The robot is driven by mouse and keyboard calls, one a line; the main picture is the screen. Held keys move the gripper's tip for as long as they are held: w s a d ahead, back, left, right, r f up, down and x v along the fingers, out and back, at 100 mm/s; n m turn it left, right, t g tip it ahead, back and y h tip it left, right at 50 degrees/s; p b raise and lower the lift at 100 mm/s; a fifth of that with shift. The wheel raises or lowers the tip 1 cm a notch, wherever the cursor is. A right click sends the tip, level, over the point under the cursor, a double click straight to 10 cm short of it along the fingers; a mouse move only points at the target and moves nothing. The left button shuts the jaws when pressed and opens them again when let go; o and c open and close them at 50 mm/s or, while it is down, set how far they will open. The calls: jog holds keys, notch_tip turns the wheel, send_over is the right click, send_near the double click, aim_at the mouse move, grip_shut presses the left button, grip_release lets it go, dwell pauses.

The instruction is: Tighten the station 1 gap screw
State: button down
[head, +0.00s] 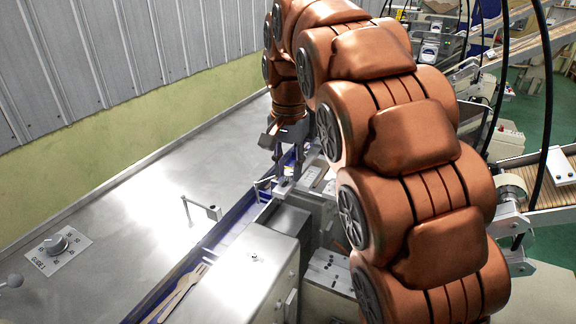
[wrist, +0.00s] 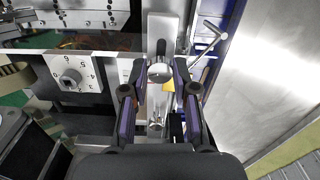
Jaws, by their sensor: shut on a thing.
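In the wrist view, a round silver screw head, which I take for the gap screw (wrist: 160,72), stands on a bright metal bracket. My gripper (wrist: 161,78) has a fingertip on either side of it and is shut on it. A numbered square dial plate (wrist: 72,76) sits left of the fingers. In the head view, my gripper (head: 287,160) points down at the machine beside the blue channel. The screw is too small and too hidden there to make out, and the station label cannot be read.
A thin metal lever (wrist: 208,48) stands close to the right finger. In the head view, a steel cover box (head: 245,268) and a blue channel with wooden forks (head: 182,290) lie in front. A bare steel table (head: 130,215) with a dial knob (head: 56,245) spreads left.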

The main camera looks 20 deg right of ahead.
aim_at(288, 173)
jog(key=shift+m+p, duration=0.3)
jog(key=shift+m, duration=1.2)
jog(key=c, duration=0.9)
grip_release()
jog(key=shift+r, duration=3.75)
